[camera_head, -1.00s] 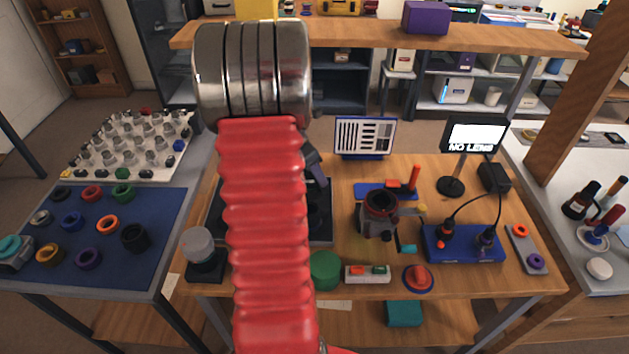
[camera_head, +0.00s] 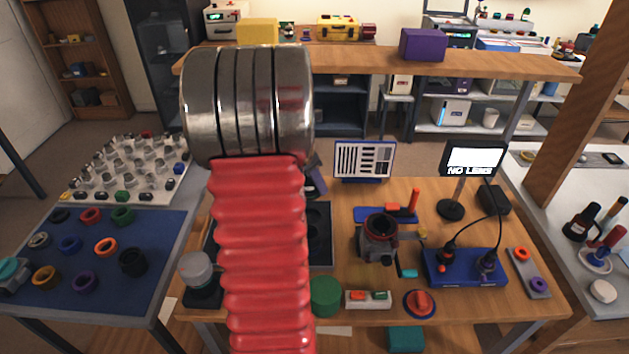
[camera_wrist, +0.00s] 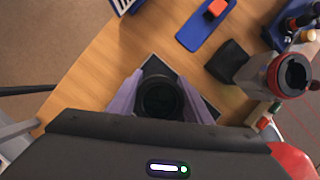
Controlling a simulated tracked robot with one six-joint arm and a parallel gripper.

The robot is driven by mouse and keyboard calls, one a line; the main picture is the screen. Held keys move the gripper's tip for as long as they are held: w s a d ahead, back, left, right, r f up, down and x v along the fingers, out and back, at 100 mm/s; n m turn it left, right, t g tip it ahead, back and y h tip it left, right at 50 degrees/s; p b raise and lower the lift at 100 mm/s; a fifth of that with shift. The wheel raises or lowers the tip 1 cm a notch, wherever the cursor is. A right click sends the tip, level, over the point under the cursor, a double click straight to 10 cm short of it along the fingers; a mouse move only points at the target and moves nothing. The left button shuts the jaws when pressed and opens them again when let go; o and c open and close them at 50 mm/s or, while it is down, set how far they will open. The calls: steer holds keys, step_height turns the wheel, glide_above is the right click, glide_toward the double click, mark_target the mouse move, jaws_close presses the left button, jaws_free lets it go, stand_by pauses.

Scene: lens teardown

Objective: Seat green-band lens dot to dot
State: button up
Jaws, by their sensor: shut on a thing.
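My gripper (camera_wrist: 160,102) has its two purple fingers closed on a dark round lens (camera_wrist: 160,96), seen end-on in the wrist view. It is above or at the black tray (camera_wrist: 205,109); I cannot tell whether the lens touches it. No green band or dot can be made out on the lens. The grey camera body with a dark red mount ring (camera_head: 381,226) stands on the bench to the right, its round opening facing up. It also shows in the wrist view (camera_wrist: 290,76). In the head view my arm hides most of the gripper and the lens.
A screen reading NO LENS (camera_head: 473,159) stands behind the camera body. A green cylinder (camera_head: 325,296), a button box (camera_head: 368,299) and a red knob (camera_head: 420,302) line the front edge. A blue mat (camera_head: 60,285) with several coloured rings lies left.

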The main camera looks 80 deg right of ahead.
steer(key=shift+a+m+g+y, duration=0.3)
steer(key=shift+m, duration=0.8)
steer(key=shift+w+a+r+m+y, duration=0.1)
steer(key=shift+w+a+m+y, duration=0.1)
steer(key=shift+m, duration=0.35)
steer(key=shift+w+a+m+y, duration=0.1)
steer(key=shift+w+m+y, duration=0.1)
steer(key=shift+m, duration=0.35)
steer(key=w+a+m+y, duration=0.1)
steer(key=w+a+m, duration=0.2)
steer(key=w+a, duration=0.6)
steer(key=w+a+m+y, duration=0.1)
steer(key=w+a+m, duration=0.3)
steer(key=w, duration=0.8)
steer(key=w+a+m+y, duration=0.1)
steer(key=w+a+m, duration=0.1)
steer(key=w+a, duration=0.75)
steer(key=w+a+f+n, duration=0.1)
steer(key=w+a, duration=0.3)
steer(key=a, duration=0.6)
steer(key=w+a+f+n, duration=0.1)
steer(key=w+a, duration=0.4)
steer(key=a, duration=0.6)
steer(key=w+a+f+n+h, duration=0.1)
steer(key=w+a, duration=0.4)
steer(key=a, duration=0.6)
steer(key=shift+w+f+n+g, duration=0.15)
steer(key=shift+f+n+g, duration=0.25)
steer(key=shift+f+n, duration=0.25)
